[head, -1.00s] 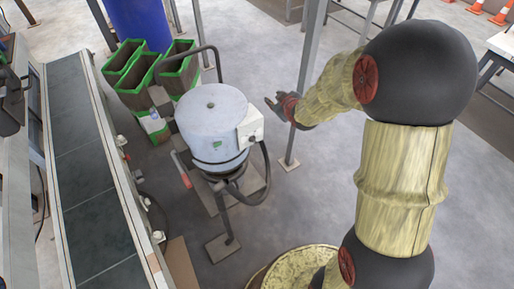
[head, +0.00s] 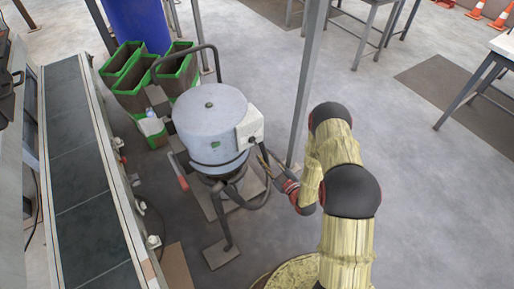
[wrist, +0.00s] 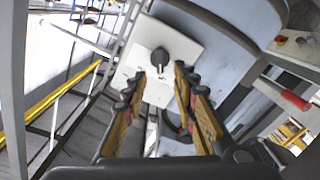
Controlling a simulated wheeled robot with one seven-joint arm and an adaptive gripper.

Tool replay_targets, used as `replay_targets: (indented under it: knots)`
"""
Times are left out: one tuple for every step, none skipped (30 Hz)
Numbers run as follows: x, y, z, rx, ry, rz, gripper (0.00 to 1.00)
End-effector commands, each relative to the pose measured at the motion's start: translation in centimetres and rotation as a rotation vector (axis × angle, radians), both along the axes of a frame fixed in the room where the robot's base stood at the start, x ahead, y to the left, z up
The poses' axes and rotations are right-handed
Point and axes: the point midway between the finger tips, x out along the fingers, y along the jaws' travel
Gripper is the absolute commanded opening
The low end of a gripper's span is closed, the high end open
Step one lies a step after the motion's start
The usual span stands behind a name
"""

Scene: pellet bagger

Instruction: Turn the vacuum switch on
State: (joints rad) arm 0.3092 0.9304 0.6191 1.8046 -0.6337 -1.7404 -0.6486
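The vacuum (head: 211,118) is a light blue-grey drum standing on the floor left of my arm. Its white switch box (head: 250,128) sits on the drum's right side. In the wrist view the box's white face (wrist: 183,45) fills the upper middle, with a dark rotary switch knob (wrist: 161,57) on it. My gripper (wrist: 160,82) is open, its two yellow-and-black fingers spread below the knob, with nothing between them. The knob lies ahead of the fingertips and appears apart from them. In the head view my gripper (head: 264,158) is just right of and below the box.
A conveyor (head: 85,165) runs along the left. Green-rimmed bins (head: 135,75) stand behind the vacuum. A black hose (head: 255,195) loops below the box. A grey metal post (head: 305,90) rises close to my gripper. Open floor lies to the right.

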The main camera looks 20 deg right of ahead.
Motion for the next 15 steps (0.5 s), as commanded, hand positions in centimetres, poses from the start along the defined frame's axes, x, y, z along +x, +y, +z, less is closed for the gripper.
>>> replay_targets:
  knots:
    - [0.3, 0.2, -0.1, 0.001, -0.005, 0.002, 0.28]
    - [0.6, 0.3, -0.1, 0.0, -0.007, 0.003, 0.28]
    - [1.1, 0.4, -0.1, -0.001, -0.007, 0.003, 0.28]
    - [1.5, 0.5, -0.1, -0.001, -0.008, 0.002, 0.28]
    - [1.9, 0.7, -0.1, 0.0, -0.007, 0.003, 0.28]
    - [2.5, 1.0, -0.1, 0.0, -0.006, 0.004, 0.28]
    - [3.0, 1.1, -0.1, 0.0, -0.007, 0.003, 0.28]
    - [3.4, 1.2, -0.1, 0.0, -0.006, 0.002, 0.28]
    - [4.0, 1.4, -0.1, 0.0, -0.006, 0.002, 0.28]
    - [4.4, 1.6, -0.1, 0.001, -0.005, 0.003, 0.28]
    - [4.8, 1.7, -0.1, 0.001, -0.006, 0.002, 0.28]
    - [5.4, 1.8, -0.1, 0.001, -0.006, 0.001, 0.28]
    - [5.7, 1.9, -0.1, 0.0, -0.006, 0.001, 0.28]
    - [6.0, 2.0, -0.1, 0.001, -0.005, 0.002, 0.28]
    - [6.3, 2.1, -0.1, 0.0, -0.004, 0.001, 0.28]
